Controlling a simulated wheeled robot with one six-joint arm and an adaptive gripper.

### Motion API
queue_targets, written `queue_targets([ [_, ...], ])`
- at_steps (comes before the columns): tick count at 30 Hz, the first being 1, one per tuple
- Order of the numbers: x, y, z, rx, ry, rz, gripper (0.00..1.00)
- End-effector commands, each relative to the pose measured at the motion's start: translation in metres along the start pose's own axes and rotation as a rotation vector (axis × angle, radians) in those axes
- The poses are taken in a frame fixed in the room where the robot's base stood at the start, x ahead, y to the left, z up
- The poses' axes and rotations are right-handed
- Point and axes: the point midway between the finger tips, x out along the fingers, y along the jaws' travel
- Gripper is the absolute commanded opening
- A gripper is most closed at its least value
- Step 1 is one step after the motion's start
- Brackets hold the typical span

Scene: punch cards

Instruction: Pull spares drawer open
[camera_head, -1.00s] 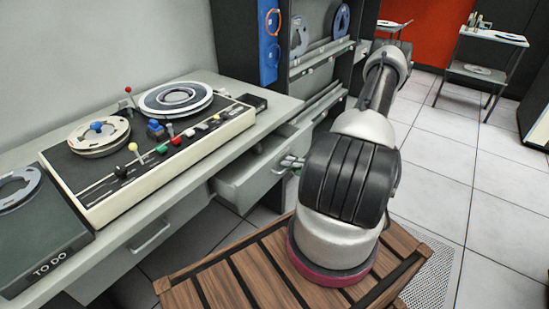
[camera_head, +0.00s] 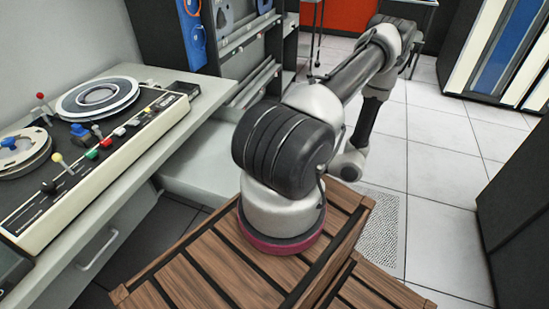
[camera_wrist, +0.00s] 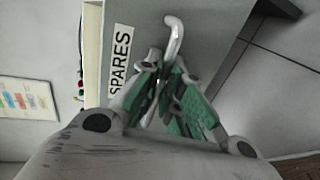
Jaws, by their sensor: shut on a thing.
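The spares drawer (camera_wrist: 215,28) fills much of the wrist view, with its "SPARES" label (camera_wrist: 119,62) and a pale bar handle (camera_wrist: 174,32). My gripper (camera_wrist: 165,72), with green finger pads, is shut on the handle. The far end of the handle stands clear of the fingers. In the head view, a pale grey drawer side (camera_head: 200,180) shows below the desk, standing out from it. My arm hides the drawer's front, its handle and my gripper there.
The desk (camera_head: 135,165) carries a tape console (camera_head: 120,130) with reels and knobs. Another drawer handle (camera_head: 97,250) is at lower left. A shelf rack (camera_head: 240,50) stands behind. Open tiled floor (camera_head: 430,190) lies to the right, with a dark cabinet (camera_head: 520,190) at the edge.

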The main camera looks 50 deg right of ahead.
Motion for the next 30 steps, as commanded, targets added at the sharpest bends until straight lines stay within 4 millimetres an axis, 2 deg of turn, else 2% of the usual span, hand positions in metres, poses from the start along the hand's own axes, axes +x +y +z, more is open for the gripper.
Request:
queue_targets([
  [11, -0.002, -0.001, 0.0, -0.001, 0.001, -0.002, 0.0],
  [12, -0.002, -0.001, 0.0, -0.001, 0.001, -0.002, 0.09],
  [14, -0.002, -0.001, 0.0, -0.001, 0.001, -0.002, 0.18],
  [23, -0.003, -0.001, 0.0, -0.001, 0.0, -0.001, 0.18],
  [26, -0.01, -0.001, 0.001, -0.001, -0.003, -0.001, 0.18],
  [30, -0.035, -0.001, 0.002, -0.002, -0.005, -0.001, 0.18],
])
